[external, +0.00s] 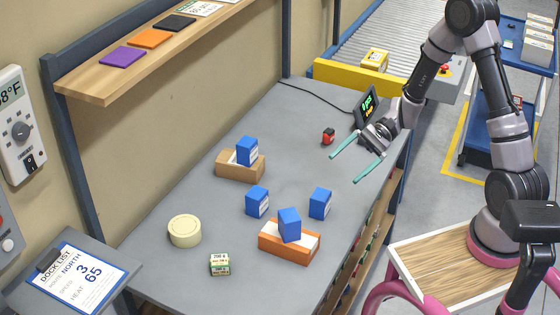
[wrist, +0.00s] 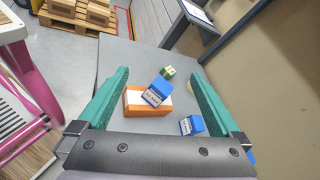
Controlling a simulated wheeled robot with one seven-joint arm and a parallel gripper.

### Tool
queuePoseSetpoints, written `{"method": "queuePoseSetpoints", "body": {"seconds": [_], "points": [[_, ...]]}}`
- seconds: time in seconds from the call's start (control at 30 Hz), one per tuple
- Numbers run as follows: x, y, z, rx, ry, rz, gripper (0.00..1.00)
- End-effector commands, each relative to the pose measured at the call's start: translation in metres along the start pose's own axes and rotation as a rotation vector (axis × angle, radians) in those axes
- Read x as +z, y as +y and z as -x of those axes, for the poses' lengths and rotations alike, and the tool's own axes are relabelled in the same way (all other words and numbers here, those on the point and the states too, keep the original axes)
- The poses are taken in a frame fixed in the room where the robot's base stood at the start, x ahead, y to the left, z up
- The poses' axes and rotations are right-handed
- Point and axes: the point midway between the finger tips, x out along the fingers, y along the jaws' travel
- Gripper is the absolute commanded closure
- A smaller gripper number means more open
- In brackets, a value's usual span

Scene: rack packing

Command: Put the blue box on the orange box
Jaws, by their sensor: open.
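Several small blue boxes are in view. One blue box (external: 289,223) stands on the white top of the orange box (external: 284,249), turned slightly; the wrist view also shows this blue box (wrist: 157,92) and the orange box (wrist: 133,104). Another blue box (external: 257,202) and a third (external: 320,204) stand on the grey table behind the orange box. One more (external: 247,151) is at the cardboard-brown box (external: 238,168); whether it is in or on it is unclear. My gripper (external: 344,169) is open and empty, above the table's right side, apart from all boxes.
A cream round container (external: 184,231) and a small green-and-white box (external: 220,264) stand on the table (external: 200,192) at front left. A small red object (external: 328,136) and a dark display (external: 368,106) are near my gripper. A wooden shelf (external: 100,85) overhangs the back left.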

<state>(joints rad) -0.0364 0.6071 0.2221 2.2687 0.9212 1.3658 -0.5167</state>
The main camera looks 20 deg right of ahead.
Motion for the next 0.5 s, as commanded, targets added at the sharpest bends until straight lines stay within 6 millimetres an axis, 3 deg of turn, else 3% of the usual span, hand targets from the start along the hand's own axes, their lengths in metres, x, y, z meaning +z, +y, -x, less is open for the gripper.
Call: {"method": "queuePoseSetpoints", "body": {"seconds": [0.1,0.5], "points": [[0.031,0.004,0.035,0.087,0.13,0.129,0.0],[0.114,0.037,0.153,0.288,0.656,0.468,0.0]]}}
